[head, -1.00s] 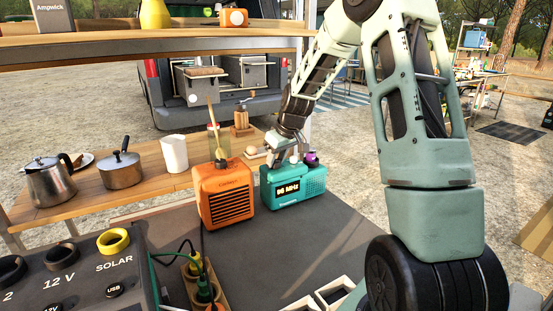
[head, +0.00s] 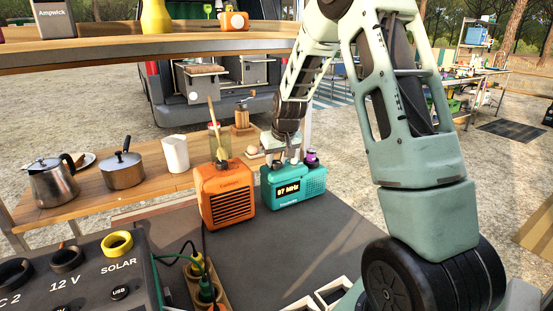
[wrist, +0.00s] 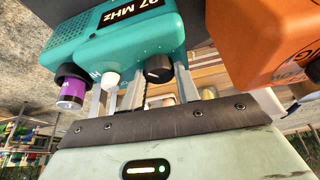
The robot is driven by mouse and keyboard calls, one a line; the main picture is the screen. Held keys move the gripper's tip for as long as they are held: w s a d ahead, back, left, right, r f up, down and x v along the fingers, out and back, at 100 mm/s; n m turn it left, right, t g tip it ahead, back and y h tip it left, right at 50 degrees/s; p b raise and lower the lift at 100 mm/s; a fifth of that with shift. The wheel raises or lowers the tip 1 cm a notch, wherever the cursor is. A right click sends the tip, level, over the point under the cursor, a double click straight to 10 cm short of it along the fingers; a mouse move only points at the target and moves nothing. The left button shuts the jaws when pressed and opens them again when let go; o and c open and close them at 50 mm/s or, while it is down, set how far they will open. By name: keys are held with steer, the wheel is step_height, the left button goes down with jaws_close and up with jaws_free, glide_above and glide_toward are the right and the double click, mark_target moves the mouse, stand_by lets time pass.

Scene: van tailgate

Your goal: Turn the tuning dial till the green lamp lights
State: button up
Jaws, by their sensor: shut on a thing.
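The teal radio (head: 314,184) stands upright on the dark table mat, beside the orange box. Its display (head: 289,189) reads 97 MHz, and the wrist view shows the same reading (wrist: 122,13). My gripper (head: 281,163) is over the radio's top. In the wrist view a black dial (wrist: 158,69) lies between my fingers, which are shut on it; the finger contact is partly hidden. A white knob (wrist: 111,79) sits beside it. I cannot make out a lit green lamp on the radio. The small green light in the wrist view is on my gripper body.
The orange box (head: 225,193) stands close to the radio's left. A purple-and-black item (head: 312,159) is at its right end. A kettle (head: 54,183), pot (head: 121,171) and power station (head: 80,275) are further left.

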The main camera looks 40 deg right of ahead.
steer(key=o, duration=1)
steer(key=shift+r, duration=0.1)
steer(key=v, duration=1.7)
steer(key=shift+s+r+p, duration=0.1)
steer(key=shift+p, duration=0.2)
steer(key=shift+a, duration=0.15)
